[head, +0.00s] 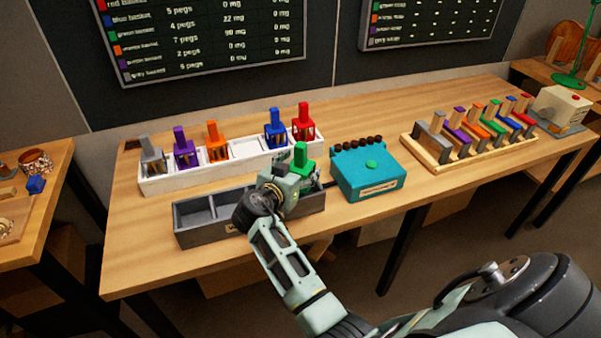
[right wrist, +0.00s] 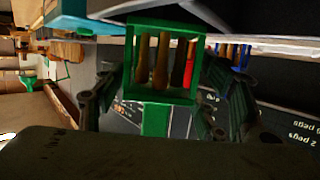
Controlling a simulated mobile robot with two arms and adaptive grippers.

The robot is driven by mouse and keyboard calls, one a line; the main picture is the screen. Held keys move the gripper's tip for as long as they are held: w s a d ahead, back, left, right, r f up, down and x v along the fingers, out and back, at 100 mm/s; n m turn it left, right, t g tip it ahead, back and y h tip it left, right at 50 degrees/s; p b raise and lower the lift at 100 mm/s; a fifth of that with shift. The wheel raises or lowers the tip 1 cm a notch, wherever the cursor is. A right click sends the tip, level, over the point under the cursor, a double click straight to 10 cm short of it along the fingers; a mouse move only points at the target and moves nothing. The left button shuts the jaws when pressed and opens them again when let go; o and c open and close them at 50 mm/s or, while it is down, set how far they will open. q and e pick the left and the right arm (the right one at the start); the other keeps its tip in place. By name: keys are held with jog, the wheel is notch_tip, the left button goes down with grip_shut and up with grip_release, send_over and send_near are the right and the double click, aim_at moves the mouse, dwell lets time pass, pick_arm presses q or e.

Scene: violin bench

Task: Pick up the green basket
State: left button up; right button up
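The green basket (head: 301,160) stands upright with its handle up, at the right end of the grey tray (head: 215,229). My right gripper (head: 292,178) is in front of it and hides its lower part. In the right wrist view, which is upside down, the green basket (right wrist: 160,97) is between the spread fingers of my right gripper (right wrist: 165,85), with several wooden pegs inside. The fingers look open, one on each side; I cannot tell if they touch it. My left gripper is not in view.
Behind is a white tray (head: 163,185) with grey, purple, orange, blue and red baskets and one empty slot. A teal box (head: 370,180) stands close on the right. A wooden rack (head: 437,160) is farther right. The table front is clear.

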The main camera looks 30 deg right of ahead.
jog(key=shift+d, duration=0.15)
jog(key=shift+c, duration=0.9)
jog(key=shift+w+d+f, duration=0.1)
jog(key=shift+f, duration=0.05)
jog(key=shift+c, duration=0.9)
jog(key=c, duration=0.8)
jog(key=shift+c, duration=0.8)
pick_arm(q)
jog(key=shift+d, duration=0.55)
